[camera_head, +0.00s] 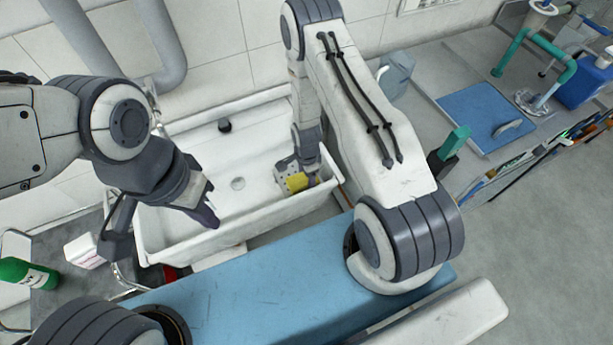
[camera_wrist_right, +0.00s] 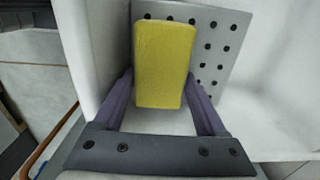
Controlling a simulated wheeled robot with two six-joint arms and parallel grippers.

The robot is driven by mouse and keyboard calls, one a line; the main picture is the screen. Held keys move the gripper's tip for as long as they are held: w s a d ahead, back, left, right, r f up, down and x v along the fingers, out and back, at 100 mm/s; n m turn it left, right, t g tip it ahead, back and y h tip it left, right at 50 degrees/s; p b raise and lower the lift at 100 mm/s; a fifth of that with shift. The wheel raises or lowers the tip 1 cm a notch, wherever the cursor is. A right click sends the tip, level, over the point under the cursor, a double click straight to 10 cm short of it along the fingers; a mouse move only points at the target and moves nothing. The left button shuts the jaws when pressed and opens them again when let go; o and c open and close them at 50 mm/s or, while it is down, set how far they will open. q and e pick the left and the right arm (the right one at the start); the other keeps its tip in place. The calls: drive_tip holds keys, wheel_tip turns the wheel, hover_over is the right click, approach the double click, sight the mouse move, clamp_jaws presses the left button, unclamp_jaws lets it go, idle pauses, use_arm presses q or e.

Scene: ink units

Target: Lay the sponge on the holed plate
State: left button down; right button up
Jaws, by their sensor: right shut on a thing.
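The yellow sponge (camera_wrist_right: 165,62) is held between the two purple fingers of my right gripper (camera_wrist_right: 160,100), which is shut on it. In the head view the sponge (camera_head: 297,182) is low inside the white sink, at its right end. The grey holed plate (camera_wrist_right: 222,45) is right behind the sponge in the wrist view, and the sponge covers part of it. I cannot tell whether they touch. A bit of the plate (camera_head: 284,165) shows beside the sponge in the head view.
The white sink (camera_head: 190,246) has high walls around the plate. A blue mat (camera_head: 487,117) with a brush lies on the right counter.

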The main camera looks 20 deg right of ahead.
drive_tip(key=shift+f, duration=0.2)
drive_tip(key=o, duration=0.9)
